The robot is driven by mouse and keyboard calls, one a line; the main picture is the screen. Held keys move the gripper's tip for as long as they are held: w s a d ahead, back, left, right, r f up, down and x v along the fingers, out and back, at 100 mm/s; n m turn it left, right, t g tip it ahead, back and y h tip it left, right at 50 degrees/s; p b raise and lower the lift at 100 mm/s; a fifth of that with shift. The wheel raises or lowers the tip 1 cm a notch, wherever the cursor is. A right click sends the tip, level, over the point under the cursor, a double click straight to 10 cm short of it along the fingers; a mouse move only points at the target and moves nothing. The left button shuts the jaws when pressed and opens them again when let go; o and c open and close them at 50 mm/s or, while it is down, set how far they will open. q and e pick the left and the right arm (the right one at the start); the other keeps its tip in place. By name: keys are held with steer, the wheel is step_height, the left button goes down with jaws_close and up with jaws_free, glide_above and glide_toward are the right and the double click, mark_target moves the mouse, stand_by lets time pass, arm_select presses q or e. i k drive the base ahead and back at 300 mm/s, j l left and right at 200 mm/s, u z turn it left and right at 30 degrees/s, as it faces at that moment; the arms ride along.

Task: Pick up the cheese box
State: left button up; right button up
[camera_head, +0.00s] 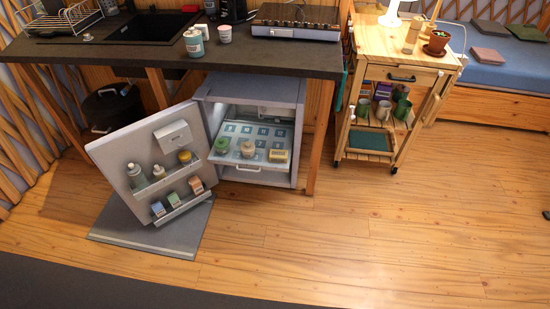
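A small fridge (299,108) stands open under the dark counter, its door (115,160) swung out to the left. A shelf with a blue-and-white patterned surface (251,130) is at its front. On the shelf stand a green-lidded jar (221,146), a jar with a beige lid (248,149) and a small yellow box (278,155) at the right. The yellow box may be the cheese box; its label is too small to read. Neither of my grippers is in view.
The fridge door holds several bottles and cartons (172,201). A grey mat (150,235) lies beneath it. A wooden cart (372,142) stands to the right. The wooden floor (300,240) in front is clear. The counter (120,52) overhangs the fridge.

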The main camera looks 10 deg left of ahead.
mark_target(276, 156)
steer(key=i+j+z, duration=0.35)
steer(key=i, duration=0.2)
steer(key=i+j+z, duration=0.4)
steer(key=i, duration=0.15)
steer(key=i+j+z, duration=0.35)
steer(key=j, duration=0.25)
steer(key=i, duration=0.1)
